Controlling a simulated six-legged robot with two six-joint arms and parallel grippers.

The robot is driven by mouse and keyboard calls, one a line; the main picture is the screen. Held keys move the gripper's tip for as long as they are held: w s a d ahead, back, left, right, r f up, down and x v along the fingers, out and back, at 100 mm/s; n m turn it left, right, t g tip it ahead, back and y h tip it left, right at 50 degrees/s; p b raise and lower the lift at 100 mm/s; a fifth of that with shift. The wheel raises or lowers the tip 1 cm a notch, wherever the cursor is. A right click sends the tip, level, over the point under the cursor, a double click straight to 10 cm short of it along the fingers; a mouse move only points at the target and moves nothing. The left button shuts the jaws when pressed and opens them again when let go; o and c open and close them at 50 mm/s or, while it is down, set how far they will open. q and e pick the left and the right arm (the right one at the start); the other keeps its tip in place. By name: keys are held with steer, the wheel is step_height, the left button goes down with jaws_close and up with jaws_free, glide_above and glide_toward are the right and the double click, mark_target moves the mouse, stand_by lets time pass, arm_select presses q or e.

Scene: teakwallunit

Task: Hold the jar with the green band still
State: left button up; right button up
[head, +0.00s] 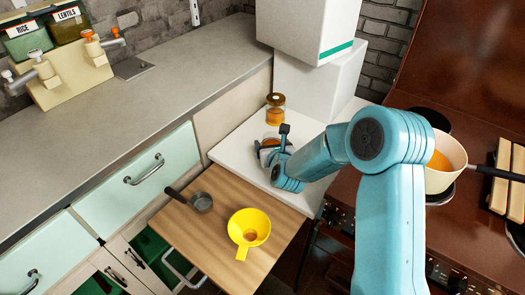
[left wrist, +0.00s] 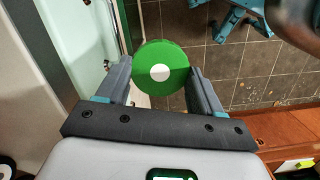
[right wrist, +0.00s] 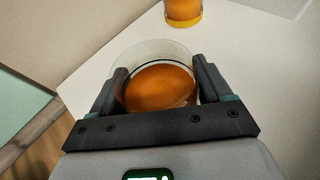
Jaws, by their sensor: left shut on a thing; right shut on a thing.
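My right gripper (right wrist: 160,80) is shut around an open glass jar (right wrist: 158,92) with orange contents, seen from above in the right wrist view. The jar also shows in the head view (head: 270,142), partly hidden by my gripper, upright on the white counter. I cannot make out a green band on it. My left gripper (left wrist: 160,72) is shut on a round green thing (left wrist: 160,55) with a white centre, held above the tiled floor. My left gripper does not show in the head view.
A second jar (head: 275,108) with orange contents stands just behind the held jar. A cream pot (head: 440,175) is on the brown stove at right.

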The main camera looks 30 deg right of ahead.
mark_target(271, 136)
steer(key=shift+r, duration=0.1)
